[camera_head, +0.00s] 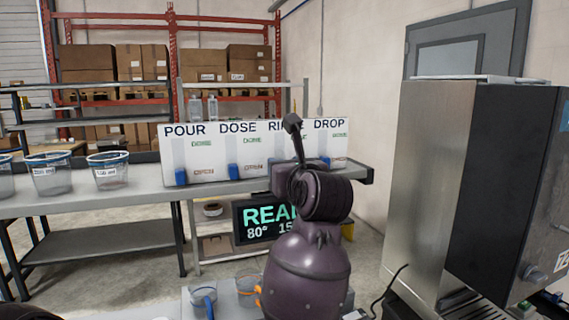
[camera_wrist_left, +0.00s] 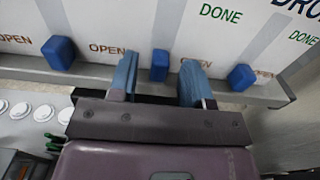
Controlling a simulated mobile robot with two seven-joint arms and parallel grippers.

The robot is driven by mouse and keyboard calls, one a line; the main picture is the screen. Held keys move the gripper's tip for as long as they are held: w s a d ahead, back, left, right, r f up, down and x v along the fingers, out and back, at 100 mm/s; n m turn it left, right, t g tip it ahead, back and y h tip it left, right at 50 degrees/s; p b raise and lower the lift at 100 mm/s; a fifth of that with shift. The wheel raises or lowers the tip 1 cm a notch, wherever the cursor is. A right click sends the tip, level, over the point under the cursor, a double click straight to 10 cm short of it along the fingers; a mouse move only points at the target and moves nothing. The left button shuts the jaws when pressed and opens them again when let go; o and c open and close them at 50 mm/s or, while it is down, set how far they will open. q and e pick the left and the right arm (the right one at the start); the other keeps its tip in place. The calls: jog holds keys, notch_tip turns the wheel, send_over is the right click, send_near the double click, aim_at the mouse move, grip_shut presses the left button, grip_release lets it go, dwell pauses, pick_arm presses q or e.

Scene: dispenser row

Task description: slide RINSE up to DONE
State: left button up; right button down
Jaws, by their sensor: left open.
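The white panel (camera_head: 205,157) stands on the bench and carries the words POUR, DOSE, RINSE and DROP, partly covered by my arm at RINSE. Each track has a DONE mark higher up and an OPEN mark low down. In the left wrist view, the blue RINSE knob (camera_wrist_left: 159,64) sits low on its track, at the OPEN level. My left gripper (camera_wrist_left: 160,74) is open, with one blue finger on each side of this knob; contact is unclear. My arm hides the RINSE knob in the head view. My right gripper is not in view.
The blue DOSE knob (camera_wrist_left: 58,52) and DROP knob (camera_wrist_left: 241,77) flank the gripper, also low. The POUR knob (camera_head: 181,177) is at the far left. Clear containers (camera_head: 108,170) stand on the bench at left. A large steel machine (camera_head: 445,180) fills the right.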

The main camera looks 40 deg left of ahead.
pick_arm(q)
jog(key=shift+w+a, duration=0.2)
jog(key=shift+a, duration=0.1)
jog(key=shift+c, duration=0.2)
grip_shut()
